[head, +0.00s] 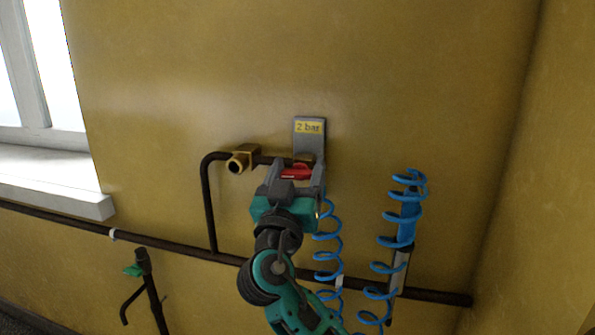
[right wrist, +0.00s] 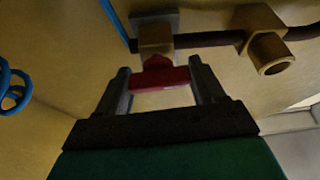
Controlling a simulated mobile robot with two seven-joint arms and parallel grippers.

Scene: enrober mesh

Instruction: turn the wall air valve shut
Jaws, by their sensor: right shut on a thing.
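The wall air valve has a red handle (head: 294,172) and a brass body (right wrist: 155,38) on a dark pipe, below a grey plate with a yellow "2 bar" label (head: 309,127). My right gripper (head: 293,178) is at the handle, with one finger on each side of it. In the right wrist view the red handle (right wrist: 158,76) lies crosswise between the fingertips of the right gripper (right wrist: 160,80), which is shut on it. Part of the valve body is hidden behind the gripper in the head view. My left gripper is not in view.
A brass outlet fitting (head: 240,159) sits left of the valve. Blue coiled hoses (head: 402,215) hang on the right. A long dark pipe (head: 175,243) runs along the wall below.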

